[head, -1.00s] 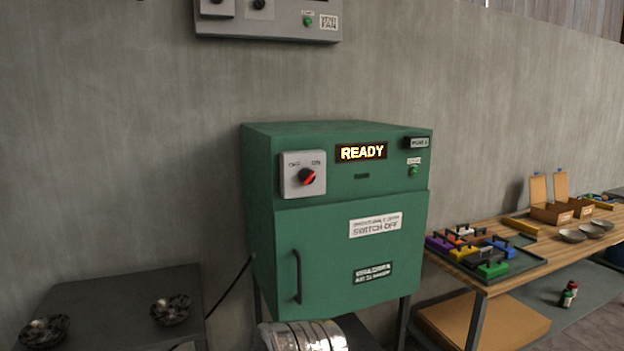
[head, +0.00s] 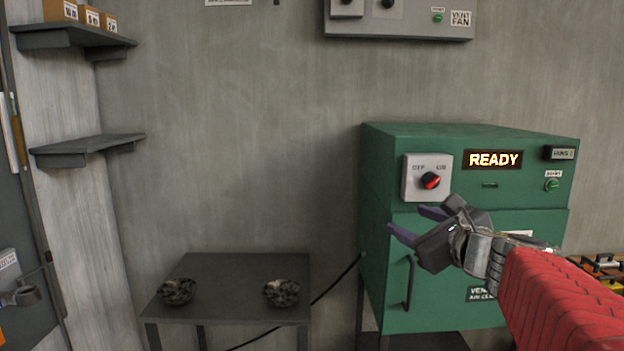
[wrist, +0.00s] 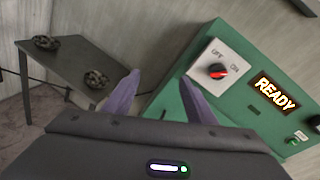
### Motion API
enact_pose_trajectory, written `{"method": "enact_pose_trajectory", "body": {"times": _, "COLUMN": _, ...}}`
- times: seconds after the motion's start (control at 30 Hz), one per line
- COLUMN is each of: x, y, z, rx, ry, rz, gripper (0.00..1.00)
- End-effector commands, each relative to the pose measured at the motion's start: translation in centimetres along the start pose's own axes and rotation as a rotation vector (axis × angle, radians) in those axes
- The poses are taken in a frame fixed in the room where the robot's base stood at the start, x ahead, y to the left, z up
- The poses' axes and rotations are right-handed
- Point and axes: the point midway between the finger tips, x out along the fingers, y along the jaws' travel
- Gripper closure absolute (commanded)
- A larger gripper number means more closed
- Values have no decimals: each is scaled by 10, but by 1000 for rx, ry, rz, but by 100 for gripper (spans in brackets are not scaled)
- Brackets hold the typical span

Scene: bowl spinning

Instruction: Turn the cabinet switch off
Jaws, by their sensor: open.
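The green cabinet (head: 470,240) stands against the grey wall, its door closed and its display lit READY. The cabinet switch (head: 431,181) is a dark rotary knob with a red pointer on a white plate marked OFF on the left and ON on the right. The pointer leans to the upper right, towards ON. The knob also shows in the wrist view (wrist: 217,72). My gripper (head: 412,222) is open and empty, in front of the cabinet just below the switch plate in the head view. In the wrist view the knob lies beyond the right finger, apart from it.
A dark table (head: 235,262) with two patterned bowls (head: 178,291) (head: 282,292) stands left of the cabinet. A grey panel (head: 400,18) hangs above. The cabinet's vertical door handle (head: 409,283) sticks out below my gripper. Wall shelves (head: 87,148) are at the far left.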

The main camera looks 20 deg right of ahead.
Motion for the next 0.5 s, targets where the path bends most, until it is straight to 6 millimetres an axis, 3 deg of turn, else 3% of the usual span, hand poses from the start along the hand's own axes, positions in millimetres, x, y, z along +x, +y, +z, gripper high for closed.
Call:
{"method": "enact_pose_trajectory", "body": {"times": 0.03, "x": -1, "y": -25, "z": -3, "rx": 87, "ry": -11, "rz": -54, "gripper": 49}}
{"method": "enact_pose_trajectory", "body": {"times": 0.1, "x": -3, "y": -56, "z": -4, "rx": 204, "ry": -36, "rz": -122, "gripper": 49}}
{"method": "enact_pose_trajectory", "body": {"times": 0.2, "x": -8, "y": -89, "z": -8, "rx": 331, "ry": -68, "rz": -196, "gripper": 49}}
{"method": "enact_pose_trajectory", "body": {"times": 0.33, "x": -13, "y": -111, "z": -10, "rx": 416, "ry": -94, "rz": -242, "gripper": 49}}
{"method": "enact_pose_trajectory", "body": {"times": 0.5, "x": -14, "y": -114, "z": -10, "rx": 431, "ry": -100, "rz": -249, "gripper": 49}}
